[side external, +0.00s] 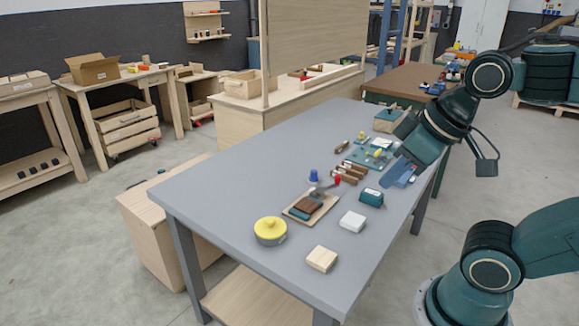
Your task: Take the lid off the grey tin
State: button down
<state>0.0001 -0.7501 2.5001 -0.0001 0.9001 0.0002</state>
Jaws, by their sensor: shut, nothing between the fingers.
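The grey tin (270,240) stands near the front left end of the grey table. A yellow lid (270,227) with a small knob sits on top of it and hides its inside. My gripper (397,176) is shut and empty at the right edge of the table, above the surface. It is well to the right of the tin and farther back, clear of the lid.
A light wooden block (322,259), a white block (352,221) and a teal block (371,197) lie right of the tin. The table's left part (215,190) is clear.

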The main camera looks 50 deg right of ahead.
grip_release()
dwell(0.6)
